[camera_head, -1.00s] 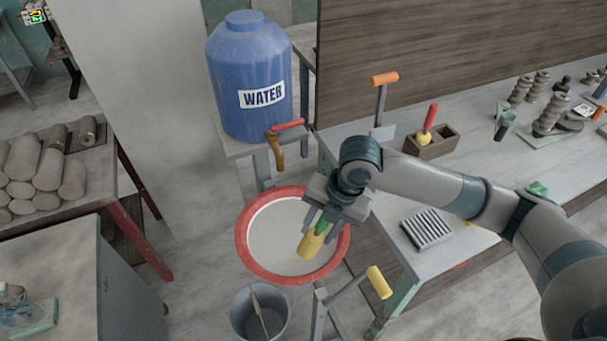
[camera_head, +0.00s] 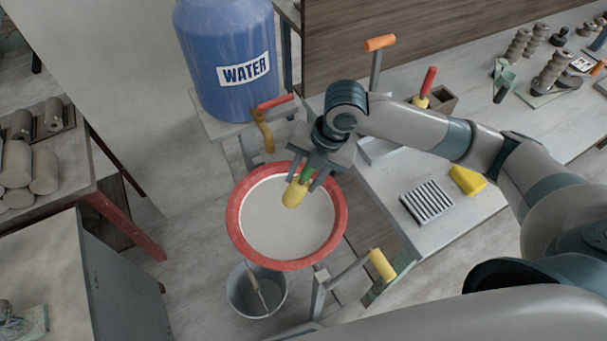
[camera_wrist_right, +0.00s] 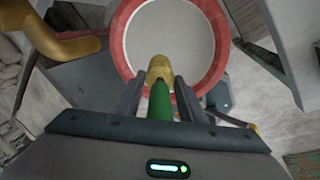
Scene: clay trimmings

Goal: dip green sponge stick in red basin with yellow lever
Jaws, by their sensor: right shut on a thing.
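The red basin (camera_head: 240,246) has a pale inside and stands below the water barrel. A lever with a yellow grip (camera_head: 381,265) is beside it at the lower right. My right gripper (camera_head: 305,177) is shut on the green handle of the sponge stick (camera_head: 293,194), whose yellow sponge end points down over the basin's upper part. In the right wrist view the green handle (camera_wrist_right: 160,103) lies between the fingers and the sponge end (camera_wrist_right: 160,68) overlaps the basin's near rim. I cannot tell whether the sponge touches the basin's contents. My left gripper is not in view.
A blue water barrel (camera_head: 225,62) with a red-handled brass tap (camera_head: 265,130) stands close behind the basin. A grey bucket (camera_head: 270,290) is on the floor below. The workbench at right holds a ridged block (camera_head: 427,202), a yellow sponge (camera_head: 467,180) and an orange-handled lever (camera_head: 379,43).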

